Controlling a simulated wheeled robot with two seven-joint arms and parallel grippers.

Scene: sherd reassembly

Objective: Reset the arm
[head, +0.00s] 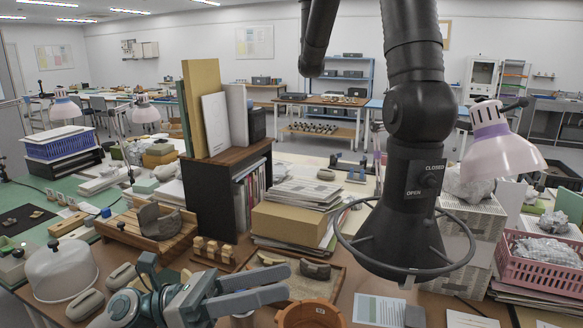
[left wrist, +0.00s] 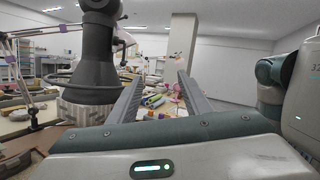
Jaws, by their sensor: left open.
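My left gripper (head: 268,288) comes in low in the head view, its two grey fingers pointing right above the near edge of the work table. It also shows in the left wrist view (left wrist: 158,95), with the fingers apart and nothing between them. A terracotta-coloured round container (head: 309,314) is just right of the fingers, partly cut off by the bottom edge. Curved dark sherds (head: 315,269) lie in a shallow tray (head: 338,291) behind the gripper. A larger grey sherd (head: 160,221) rests on a wooden rack (head: 127,235). My right gripper is not seen.
A black extraction arm with a ring-shaped hood (head: 408,225) hangs over the table right of the gripper.

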